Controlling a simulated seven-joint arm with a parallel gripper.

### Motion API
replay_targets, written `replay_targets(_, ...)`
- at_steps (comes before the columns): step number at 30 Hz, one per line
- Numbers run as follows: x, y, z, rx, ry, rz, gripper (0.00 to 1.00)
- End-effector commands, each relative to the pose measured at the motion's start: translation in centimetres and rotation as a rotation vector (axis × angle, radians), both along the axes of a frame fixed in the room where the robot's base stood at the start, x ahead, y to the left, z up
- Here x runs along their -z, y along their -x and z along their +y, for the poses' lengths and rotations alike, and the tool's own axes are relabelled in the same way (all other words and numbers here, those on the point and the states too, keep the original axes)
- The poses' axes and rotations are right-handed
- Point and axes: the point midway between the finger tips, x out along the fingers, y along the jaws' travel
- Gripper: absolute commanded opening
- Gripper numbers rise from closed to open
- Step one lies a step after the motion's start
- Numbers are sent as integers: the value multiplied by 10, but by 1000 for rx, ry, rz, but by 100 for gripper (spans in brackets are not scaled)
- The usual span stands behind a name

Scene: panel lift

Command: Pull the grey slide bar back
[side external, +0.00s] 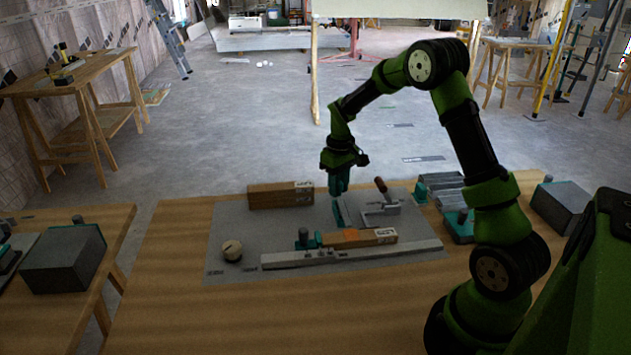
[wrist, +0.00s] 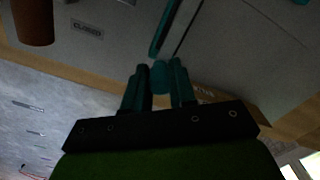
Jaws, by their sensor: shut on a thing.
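My gripper (side external: 338,190) points down over the back middle of the grey panel (side external: 225,222). In the wrist view its fingers (wrist: 158,78) are closed around a small teal knob (wrist: 158,70). A narrow teal-edged slide bar (side external: 340,214) lies just below the gripper; its teal edge (wrist: 164,30) also shows in the wrist view, running away from the knob. The fingers hide the knob in the side view, and I cannot tell exactly how it joins the bar.
A clamp with a brown handle (side external: 381,185) stands close right of my gripper. A wooden block (side external: 272,196) lies behind left, another (side external: 358,237) in front. A long pale rail (side external: 390,254) and round knob (side external: 232,250) sit forward. Grey parts (side external: 443,181) stand right.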

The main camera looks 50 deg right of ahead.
Motion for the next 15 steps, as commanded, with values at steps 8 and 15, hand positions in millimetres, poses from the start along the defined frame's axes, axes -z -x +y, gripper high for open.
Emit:
replay_targets(8, -1, -11, -11, -1, 4, -7, 0)
replay_targets(15, -1, -12, -12, -2, 6, -10, 35)
